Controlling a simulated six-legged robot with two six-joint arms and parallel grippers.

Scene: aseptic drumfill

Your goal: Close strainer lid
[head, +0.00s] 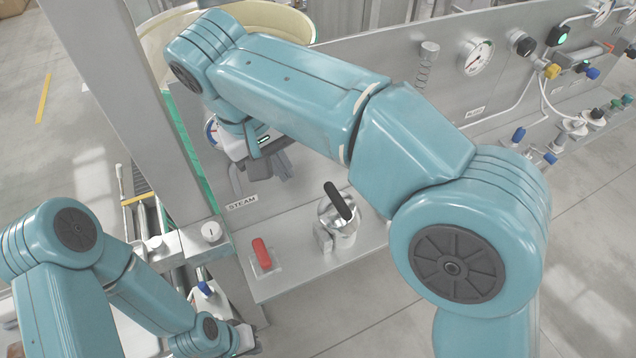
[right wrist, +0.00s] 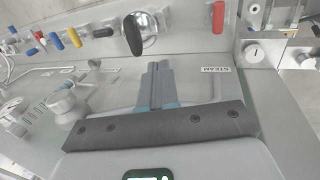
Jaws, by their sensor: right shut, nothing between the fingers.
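A shiny metal cup-like fitting (head: 343,232), which looks like the strainer, stands on the grey shelf. A long black handle (head: 338,200) lies slanted across its top. I cannot tell how far its lid is open. In the right wrist view the round shiny top (right wrist: 149,38) and black handle (right wrist: 133,35) appear beyond the fingertips. My right gripper (head: 270,170) is shut and empty, above and left of the strainer, apart from it. Its fingers (right wrist: 157,72) show together in the right wrist view. My left gripper (head: 243,343) is low at the left, its jaws unclear.
A red handle (head: 261,252) stands on the shelf (head: 290,280) left of the strainer. A metal post with a round knob (head: 211,232) is further left. A STEAM label (head: 242,202) is on the panel. Gauges (head: 479,57) and coloured valves line the panel at right.

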